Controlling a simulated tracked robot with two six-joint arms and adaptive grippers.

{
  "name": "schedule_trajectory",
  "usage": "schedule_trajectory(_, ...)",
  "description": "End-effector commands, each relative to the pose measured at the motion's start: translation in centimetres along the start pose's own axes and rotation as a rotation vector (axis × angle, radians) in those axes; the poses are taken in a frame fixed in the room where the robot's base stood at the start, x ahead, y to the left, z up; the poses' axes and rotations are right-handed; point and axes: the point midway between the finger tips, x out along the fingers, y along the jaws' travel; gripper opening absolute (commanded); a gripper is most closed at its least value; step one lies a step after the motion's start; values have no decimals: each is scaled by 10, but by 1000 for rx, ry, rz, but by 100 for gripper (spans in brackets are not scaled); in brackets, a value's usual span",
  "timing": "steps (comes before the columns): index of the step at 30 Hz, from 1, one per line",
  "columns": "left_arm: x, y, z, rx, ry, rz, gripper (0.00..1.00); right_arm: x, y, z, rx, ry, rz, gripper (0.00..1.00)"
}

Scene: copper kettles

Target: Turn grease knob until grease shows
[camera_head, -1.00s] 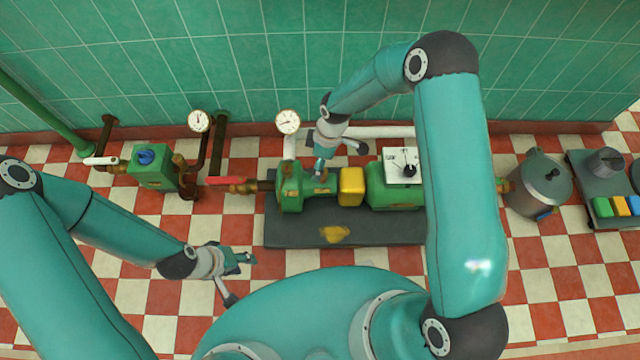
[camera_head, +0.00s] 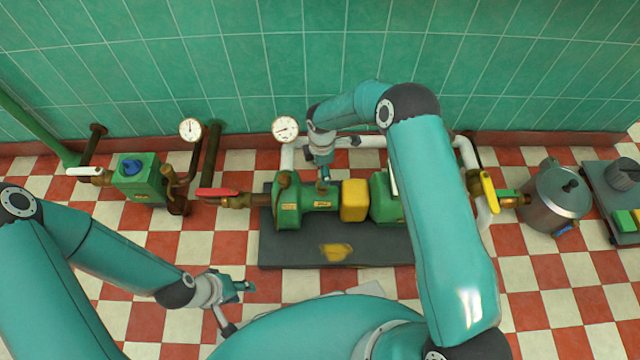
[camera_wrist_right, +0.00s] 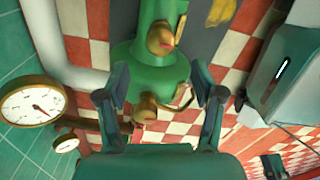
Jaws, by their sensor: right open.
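The green pump (camera_head: 287,207) stands on a dark base plate (camera_head: 385,252). Two small brass fittings sit on it, one at its left end (camera_head: 284,180) and one further right; I cannot tell for sure which is the grease knob. In the right wrist view they show as a nearer fitting (camera_wrist_right: 147,112) and a farther one (camera_wrist_right: 160,38) with a small pinkish-red mark. My right gripper (camera_wrist_right: 160,85) is open and empty, its fingers spread above the pump. My left gripper (camera_head: 240,300) is open and empty, low at the left.
A yellow block (camera_head: 354,200) sits right of the pump. A pressure gauge (camera_head: 285,129) stands behind it. A red-handled valve (camera_head: 217,192) lies left, a yellow-handled valve (camera_head: 489,192) right. A metal pot (camera_head: 555,198) stands far right. Floor in front of the left pipes is clear.

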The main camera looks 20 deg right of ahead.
Motion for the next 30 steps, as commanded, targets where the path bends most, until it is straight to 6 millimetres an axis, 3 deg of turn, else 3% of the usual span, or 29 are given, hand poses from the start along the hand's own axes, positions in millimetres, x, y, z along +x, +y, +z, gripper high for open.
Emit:
schedule_trajectory(3,10,-4,0,0,0,0,40,30,-1,0,-1,0,-2,67)
schedule_trajectory(9,18,-6,0,0,0,0,40,60,0,0,0,0,-1,67)
schedule_trajectory(15,20,-7,0,0,0,0,40,72,0,-1,0,1,1,67)
schedule_trajectory(24,20,-7,0,0,0,0,40,72,0,-1,-1,1,1,67)
schedule_trajectory(30,20,-7,0,0,0,0,40,72,0,-1,-1,1,1,34)
